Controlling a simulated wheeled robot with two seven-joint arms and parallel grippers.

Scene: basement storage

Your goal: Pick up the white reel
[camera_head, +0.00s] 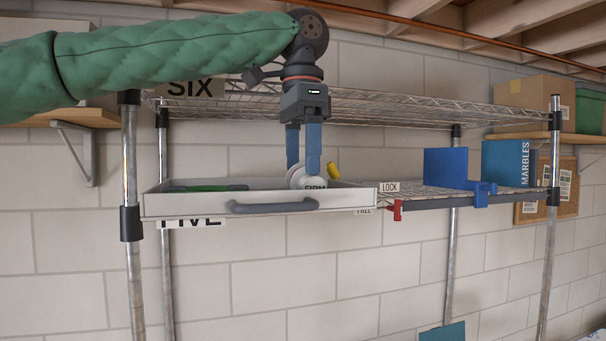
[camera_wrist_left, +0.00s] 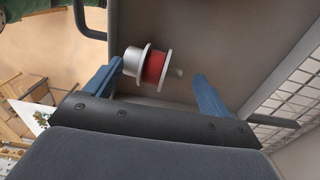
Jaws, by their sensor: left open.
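The white reel (camera_head: 299,177) is in a light grey drawer (camera_head: 165,206) on the wire shelf, partly hidden by the drawer front. In the left wrist view the reel (camera_wrist_left: 163,70) shows white flanges, a red middle band and a pale cylindrical end. My left gripper (camera_head: 303,168) points down over the drawer, its blue fingers open. In the wrist view the reel lies between the two fingers, nearer the left one; I cannot tell whether that finger touches it. My right gripper is not in view.
A green item (camera_head: 207,188) and a yellow item (camera_head: 333,170) are in the drawer. The drawer has a grey handle (camera_head: 272,206). An upper wire shelf (camera_head: 400,112) is behind my wrist. A red clip (camera_head: 397,210) and blue items (camera_head: 446,166) are to the right.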

